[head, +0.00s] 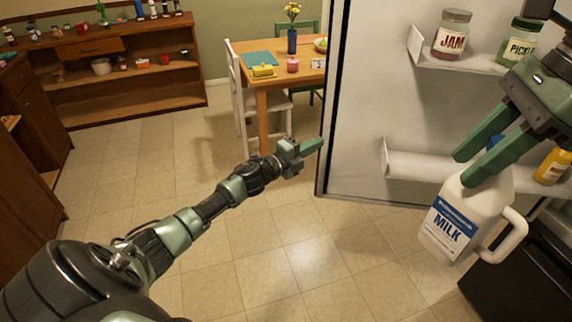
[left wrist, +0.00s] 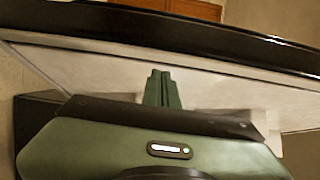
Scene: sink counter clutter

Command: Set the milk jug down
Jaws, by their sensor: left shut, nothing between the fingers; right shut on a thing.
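The milk jug (head: 466,217) is white with a blue MILK label and a side handle. It hangs slightly tilted in the head view at the right, in front of the open fridge door. My right gripper (head: 474,168) comes from the upper right and is shut on the top of the jug; its fingers hide the jug's top. My left gripper (head: 315,146) is shut and empty, out in front of the fridge door's free edge. Its closed fingers also show in the left wrist view (left wrist: 161,90).
The fridge door (head: 365,100) has an upper shelf (head: 480,62) with a jam jar (head: 452,36) and pickle jar (head: 519,43). A lower door shelf (head: 420,167) is behind the jug, with a yellow bottle (head: 552,166). A dining table (head: 265,85) stands behind. Floor is open at centre.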

